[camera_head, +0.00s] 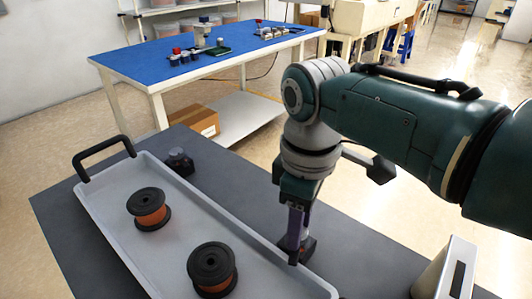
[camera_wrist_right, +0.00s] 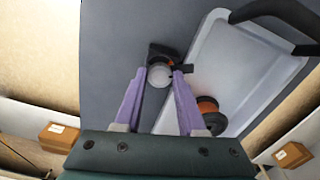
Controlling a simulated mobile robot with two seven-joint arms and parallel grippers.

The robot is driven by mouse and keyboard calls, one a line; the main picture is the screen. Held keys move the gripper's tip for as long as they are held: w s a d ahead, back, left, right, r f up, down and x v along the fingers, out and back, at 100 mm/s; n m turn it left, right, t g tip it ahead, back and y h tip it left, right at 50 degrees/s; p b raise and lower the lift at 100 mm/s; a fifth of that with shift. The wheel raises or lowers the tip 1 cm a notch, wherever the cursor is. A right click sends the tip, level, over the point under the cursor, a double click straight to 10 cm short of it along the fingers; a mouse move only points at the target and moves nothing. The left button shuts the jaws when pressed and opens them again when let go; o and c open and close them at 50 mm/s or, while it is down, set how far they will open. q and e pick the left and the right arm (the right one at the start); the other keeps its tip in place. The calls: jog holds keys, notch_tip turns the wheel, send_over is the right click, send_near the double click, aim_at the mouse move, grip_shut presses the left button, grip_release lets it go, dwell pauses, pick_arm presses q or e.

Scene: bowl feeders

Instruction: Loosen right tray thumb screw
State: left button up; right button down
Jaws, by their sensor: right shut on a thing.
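The grey tray (camera_head: 110,222) lies on a dark grey tabletop, with a black handle (camera_head: 100,152) at its far end. My right gripper (camera_head: 292,250) points down beside the tray's right edge, its purple fingers at the right thumb screw. In the right wrist view the gripper (camera_wrist_right: 159,74) has a fingertip on either side of the round grey thumb screw knob (camera_wrist_right: 159,77) and is shut on it. The screw's dark block (camera_wrist_right: 157,50) shows just beyond the knob. Another dark clamp with a knob (camera_head: 180,162) sits by the tray's far end. My left gripper is not in view.
Two black spools with orange winding, one farther (camera_head: 149,209) and one nearer (camera_head: 212,270), stand in the tray. A white box-shaped thing (camera_head: 446,268) stands at the lower right. A blue-topped bench (camera_head: 140,66) with small parts is behind, a cardboard box (camera_head: 193,121) on its lower shelf.

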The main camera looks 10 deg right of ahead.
jog(key=n+p, duration=0.1)
jog(key=n, duration=0.4)
jog(key=shift+n, duration=0.4)
jog(key=n, duration=0.3)
jog(key=shift+n, duration=1.4)
jog(key=c, duration=0.5)
grip_release()
notch_tip(320, 180, up, 10)
jog(key=p, duration=0.4)
jog(key=shift+p, duration=0.35)
